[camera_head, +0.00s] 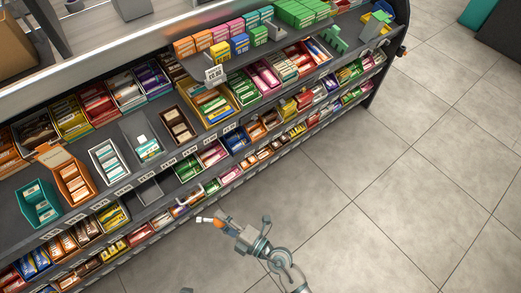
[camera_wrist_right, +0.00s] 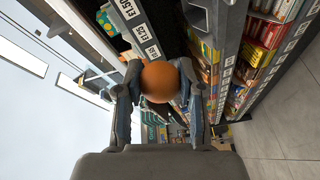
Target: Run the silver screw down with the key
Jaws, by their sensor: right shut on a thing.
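My right gripper (camera_head: 222,223) is in front of the lower shelves in the head view, above the floor. It is shut on an orange, rounded piece (camera_head: 219,224), which looks like the key's handle. A pale tip sticks out beyond it, toward the shelf. In the right wrist view the orange ball (camera_wrist_right: 160,80) sits between the two fingers (camera_wrist_right: 160,95) and hides what lies behind it. I cannot make out the silver screw in either view. My left gripper is not clearly in view.
A long candy shelf (camera_head: 150,191) with several tiers of boxes runs diagonally across the head view. A teal tray (camera_head: 38,204) and an orange box (camera_head: 72,183) stand at its left. The tiled floor (camera_head: 370,190) at the right is clear.

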